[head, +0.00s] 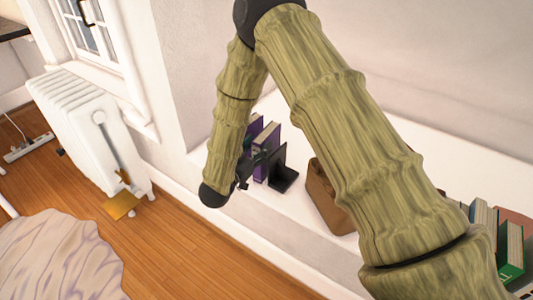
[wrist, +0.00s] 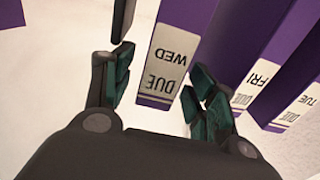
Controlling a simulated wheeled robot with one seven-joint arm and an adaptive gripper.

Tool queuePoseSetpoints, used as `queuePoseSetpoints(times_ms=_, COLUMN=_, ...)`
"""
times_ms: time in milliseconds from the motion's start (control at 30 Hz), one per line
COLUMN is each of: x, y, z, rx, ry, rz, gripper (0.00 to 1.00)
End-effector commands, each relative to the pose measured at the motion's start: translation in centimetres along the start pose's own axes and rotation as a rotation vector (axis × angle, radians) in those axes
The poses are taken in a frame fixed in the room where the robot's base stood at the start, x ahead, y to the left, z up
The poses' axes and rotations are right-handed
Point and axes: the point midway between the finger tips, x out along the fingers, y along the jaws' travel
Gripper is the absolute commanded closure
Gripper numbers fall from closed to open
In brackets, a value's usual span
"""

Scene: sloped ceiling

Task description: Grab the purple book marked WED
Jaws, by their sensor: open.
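The purple book marked WED (wrist: 188,28) stands in the wrist view with its spine toward me, with a white label reading DUE WED. My gripper (wrist: 158,92) is open, with one finger on each side of this book's lower spine. The book is between the fingers, and I cannot tell whether either finger touches it. In the head view my gripper (head: 246,172) is at the shelf edge beside the purple books (head: 265,140), partly hidden by my arm. I cannot read the labels there.
Purple books marked FRI (wrist: 255,70) and TUE (wrist: 297,102) stand close to the right. A black bookend (head: 285,178) and a brown box (head: 325,195) are on the white ledge (head: 300,140). More books (head: 510,250) are at far right. A white radiator (head: 90,125) stands left.

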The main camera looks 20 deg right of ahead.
Motion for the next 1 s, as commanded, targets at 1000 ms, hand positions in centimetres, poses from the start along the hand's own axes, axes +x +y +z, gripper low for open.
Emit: queuePoseSetpoints(times_ms=1000, x=6.1, y=0.1, z=0.0, rx=0.000, ry=0.000, rz=0.001, gripper=0.70)
